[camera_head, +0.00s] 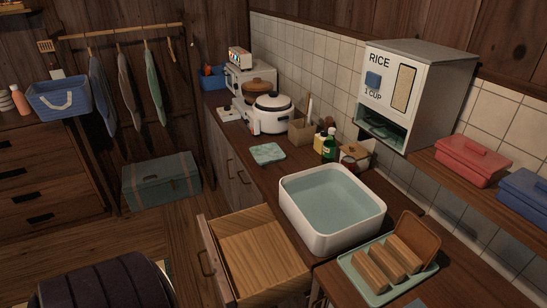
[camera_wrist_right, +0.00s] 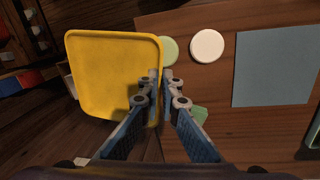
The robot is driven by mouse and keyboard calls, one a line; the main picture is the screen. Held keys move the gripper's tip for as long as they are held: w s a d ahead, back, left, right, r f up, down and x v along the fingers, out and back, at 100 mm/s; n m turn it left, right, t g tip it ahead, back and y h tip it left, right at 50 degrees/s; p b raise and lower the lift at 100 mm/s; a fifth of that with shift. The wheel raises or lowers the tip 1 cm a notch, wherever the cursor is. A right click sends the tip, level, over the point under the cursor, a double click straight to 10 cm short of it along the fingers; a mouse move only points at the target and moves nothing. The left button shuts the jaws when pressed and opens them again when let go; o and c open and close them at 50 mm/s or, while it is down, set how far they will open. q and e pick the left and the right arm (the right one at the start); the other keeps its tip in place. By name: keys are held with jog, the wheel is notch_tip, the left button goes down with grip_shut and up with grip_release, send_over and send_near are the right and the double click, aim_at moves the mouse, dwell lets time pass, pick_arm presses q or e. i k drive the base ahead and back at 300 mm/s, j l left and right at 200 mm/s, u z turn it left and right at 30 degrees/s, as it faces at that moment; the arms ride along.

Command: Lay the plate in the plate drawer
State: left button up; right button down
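A yellow square plate (camera_wrist_right: 105,75) with rounded corners and a raised rim fills the left of the right wrist view. My right gripper (camera_wrist_right: 160,74) is at the plate's right edge, its fingers close together with the rim between them. The plate overhangs the edge of a brown surface and appears held in the air. In the head view an open, empty wooden drawer (camera_head: 262,262) sticks out below the counter, left of the white basin. The yellow plate and both my grippers are outside the head view.
The water-filled basin (camera_head: 332,240) stands on the counter above the drawer. A green rack (camera_head: 347,267) with wooden slats holds a brown square plate (camera_head: 416,237). The right wrist view shows pale discs (camera_wrist_right: 207,46) and a grey-blue mat (camera_wrist_right: 272,70) on the brown surface.

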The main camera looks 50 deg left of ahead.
aim_at(255, 263)
jog(key=k+j, duration=0.1)
jog(key=j, duration=1.15)
jog(key=k+j, duration=0.15)
jog(key=j, duration=1.1)
jog(key=k+j, duration=0.15)
jog(key=j, duration=0.5)
jog(key=k+j, duration=0.1)
jog(key=j, duration=0.55)
jog(key=i+z, duration=0.05)
